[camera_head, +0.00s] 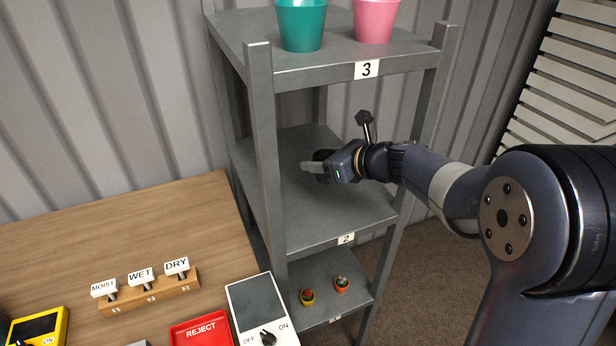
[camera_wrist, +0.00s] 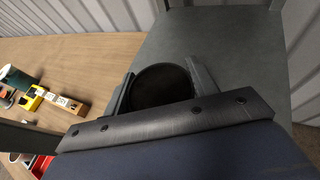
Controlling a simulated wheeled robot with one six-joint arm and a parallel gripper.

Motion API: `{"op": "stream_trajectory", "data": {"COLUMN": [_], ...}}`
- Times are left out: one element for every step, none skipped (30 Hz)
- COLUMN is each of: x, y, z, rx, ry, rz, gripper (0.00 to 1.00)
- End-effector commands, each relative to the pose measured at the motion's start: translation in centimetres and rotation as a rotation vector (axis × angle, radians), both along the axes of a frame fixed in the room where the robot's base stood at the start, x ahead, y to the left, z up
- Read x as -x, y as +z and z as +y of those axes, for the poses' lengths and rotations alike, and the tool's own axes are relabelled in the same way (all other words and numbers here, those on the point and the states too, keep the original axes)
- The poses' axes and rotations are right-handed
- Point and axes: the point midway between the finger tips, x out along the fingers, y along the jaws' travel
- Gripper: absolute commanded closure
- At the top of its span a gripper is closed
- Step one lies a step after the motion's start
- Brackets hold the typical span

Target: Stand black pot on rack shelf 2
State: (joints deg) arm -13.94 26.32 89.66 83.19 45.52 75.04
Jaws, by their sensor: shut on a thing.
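The black pot (camera_wrist: 160,84) is between the two fingers of my gripper (camera_wrist: 163,88) in the wrist view, its round dark opening facing the camera. My gripper (camera_head: 318,168) is shut on the pot and reaches in over rack shelf 2 (camera_head: 345,215). In the head view only a dark bit of the pot (camera_head: 322,155) shows behind the gripper. Shelf 2 carries a "2" label on its front edge and looks otherwise bare. I cannot tell whether the pot's base touches the shelf.
Shelf 3 (camera_head: 340,66) above holds a teal pot (camera_head: 302,26) and a pink pot (camera_head: 376,18). A rack post (camera_head: 263,150) stands left of my gripper. The lower shelf holds two small potted plants (camera_head: 308,297). A wooden table (camera_head: 130,230) with a red reject tray (camera_head: 201,333) is at left.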

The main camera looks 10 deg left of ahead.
Motion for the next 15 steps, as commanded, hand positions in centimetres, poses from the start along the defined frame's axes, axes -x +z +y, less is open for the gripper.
{"op": "stream_trajectory", "data": {"x": [0.0, 0.0, 0.0, 0.0, 0.0, 0.0, 0.0, 0.0, 0.0, 0.0, 0.0, 0.0, 0.0, 0.0, 0.0], "y": [-1.4, -1.9, -2.5, -2.9, -3.3, -3.6, -3.7, -4.0, -4.4, -4.9, -5.3, -6.0, -6.5, -6.8, -7.2], "z": [0.0, 0.0, 0.0, 0.0, 0.0, 0.0, 0.0, 0.0, 0.0, 0.0, 0.0, 0.0, 0.0, 0.0, 0.0], "rx": [0.000, 0.000, -0.001, 0.001, 0.000, -0.001, -0.001, -0.001, 0.000, 0.000, 0.000, 0.000, 0.000, 0.000, 0.000], "ry": [-0.001, -0.001, -0.002, -0.001, -0.001, -0.001, -0.001, -0.001, 0.000, -0.001, -0.001, 0.000, -0.001, -0.001, -0.001], "rz": [0.005, 0.005, 0.004, 0.003, 0.003, 0.002, 0.002, 0.002, 0.001, 0.002, 0.003, 0.004, 0.005, 0.003, 0.003], "gripper": [0.74, 0.74, 0.74, 0.74, 0.74, 0.74, 0.74, 0.74, 0.74, 0.74, 0.74, 0.74, 0.74, 0.74, 0.74]}}
